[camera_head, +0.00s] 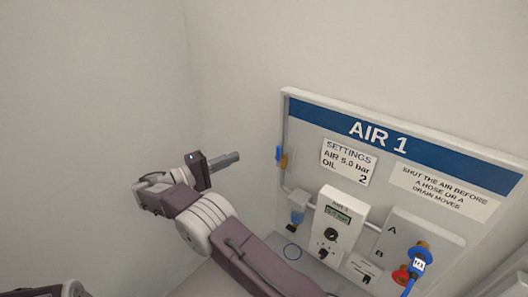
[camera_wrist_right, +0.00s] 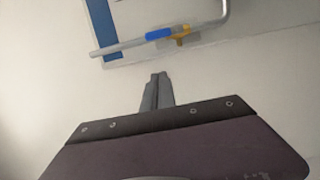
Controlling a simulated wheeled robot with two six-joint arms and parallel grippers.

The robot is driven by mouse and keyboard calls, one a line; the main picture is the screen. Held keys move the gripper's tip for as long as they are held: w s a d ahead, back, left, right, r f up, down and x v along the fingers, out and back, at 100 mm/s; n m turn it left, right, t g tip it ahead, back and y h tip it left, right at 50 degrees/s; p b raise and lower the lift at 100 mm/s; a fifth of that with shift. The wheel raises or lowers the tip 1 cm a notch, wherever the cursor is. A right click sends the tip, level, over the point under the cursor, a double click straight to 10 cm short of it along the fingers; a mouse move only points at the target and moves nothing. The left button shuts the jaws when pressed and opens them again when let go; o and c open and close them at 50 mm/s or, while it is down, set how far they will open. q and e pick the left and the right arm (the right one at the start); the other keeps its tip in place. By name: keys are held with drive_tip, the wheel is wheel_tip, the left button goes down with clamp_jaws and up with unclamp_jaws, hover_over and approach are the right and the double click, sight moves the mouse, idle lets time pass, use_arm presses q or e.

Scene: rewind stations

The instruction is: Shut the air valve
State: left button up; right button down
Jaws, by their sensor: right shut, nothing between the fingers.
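The air valve (camera_head: 284,162) is a small brass body on the grey pipe at the left edge of the AIR 1 panel. Its blue handle (camera_head: 278,153) lies along the pipe. In the right wrist view the brass valve body (camera_wrist_right: 181,38) and blue handle (camera_wrist_right: 160,34) show beyond the fingertips, the handle roughly in line with the pipe. My right gripper (camera_head: 236,157) is shut and empty, left of the valve with a gap between, fingers pointing toward it. Its closed fingers also show in the right wrist view (camera_wrist_right: 158,78). My left gripper is not seen.
The AIR 1 panel (camera_head: 440,160) carries a settings card (camera_head: 348,162), a display unit (camera_head: 340,222), and ports A and B with a blue hose connector (camera_head: 418,262). A filter bowl (camera_head: 297,214) hangs below the valve. Free air lies between gripper and valve.

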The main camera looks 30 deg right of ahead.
sight(278, 157)
drive_tip(key=s+d+p, duration=0.1)
drive_tip(key=d+p, duration=0.4)
drive_tip(key=d, duration=0.6)
drive_tip(key=shift+s+d+f, duration=0.15)
drive_tip(key=shift+s, duration=0.2)
